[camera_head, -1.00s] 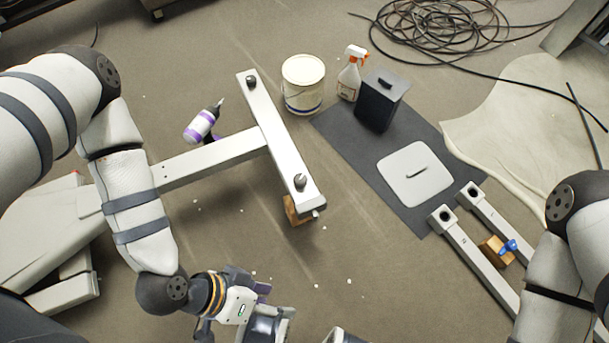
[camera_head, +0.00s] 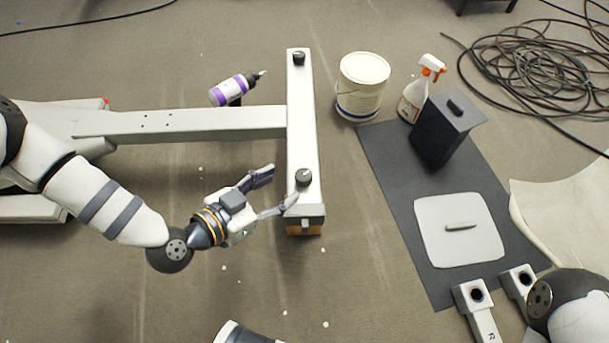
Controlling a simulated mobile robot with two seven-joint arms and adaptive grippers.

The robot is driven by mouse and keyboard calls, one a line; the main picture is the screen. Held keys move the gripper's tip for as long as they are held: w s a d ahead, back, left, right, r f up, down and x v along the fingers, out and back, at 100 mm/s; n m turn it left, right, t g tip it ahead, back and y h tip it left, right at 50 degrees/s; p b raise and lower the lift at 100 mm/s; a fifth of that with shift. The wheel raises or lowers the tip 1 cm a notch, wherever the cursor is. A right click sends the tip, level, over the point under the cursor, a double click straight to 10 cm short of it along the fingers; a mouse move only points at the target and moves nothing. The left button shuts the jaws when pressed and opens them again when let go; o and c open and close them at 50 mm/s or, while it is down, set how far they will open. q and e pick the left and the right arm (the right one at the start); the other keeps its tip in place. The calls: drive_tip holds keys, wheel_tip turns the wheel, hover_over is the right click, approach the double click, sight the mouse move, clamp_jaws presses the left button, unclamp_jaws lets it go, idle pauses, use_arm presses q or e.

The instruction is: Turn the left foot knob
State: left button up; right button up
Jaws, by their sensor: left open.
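A pale T-shaped frame lies on the floor, with a crossbar (camera_head: 303,120) running away from me. A dark near knob (camera_head: 303,177) stands on the crossbar's near end. A dark far knob (camera_head: 299,58) stands on its far end. My left gripper (camera_head: 284,188) comes in from the left, just beside the near knob. Its fingers are spread, one tip left of the crossbar and the other close to or over its edge below the knob. I cannot tell whether that finger touches. My right gripper is out of view; only part of my right arm shows at lower right.
A purple-and-white driver (camera_head: 233,90) lies behind the frame's long beam (camera_head: 180,122). A bucket (camera_head: 361,86), spray bottle (camera_head: 420,90) and dark box (camera_head: 443,130) stand right of the crossbar. A dark mat (camera_head: 400,210) carries a pale plate (camera_head: 460,230). Cables (camera_head: 540,75) lie at upper right.

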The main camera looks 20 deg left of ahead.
sight(304, 174)
use_arm(q)
drive_tip(key=b+x, duration=0.1)
drive_tip(key=x, duration=0.3)
drive_tip(key=b+x, duration=0.1)
drive_tip(key=x, duration=0.2)
drive_tip(key=shift+w+d+f+b, duration=0.2)
drive_tip(key=shift+f+b, duration=0.1)
drive_tip(key=shift+f, duration=0.1)
drive_tip(key=shift+w+d, duration=0.15)
drive_tip(key=shift+w, duration=0.25)
drive_tip(key=c, duration=1.2)
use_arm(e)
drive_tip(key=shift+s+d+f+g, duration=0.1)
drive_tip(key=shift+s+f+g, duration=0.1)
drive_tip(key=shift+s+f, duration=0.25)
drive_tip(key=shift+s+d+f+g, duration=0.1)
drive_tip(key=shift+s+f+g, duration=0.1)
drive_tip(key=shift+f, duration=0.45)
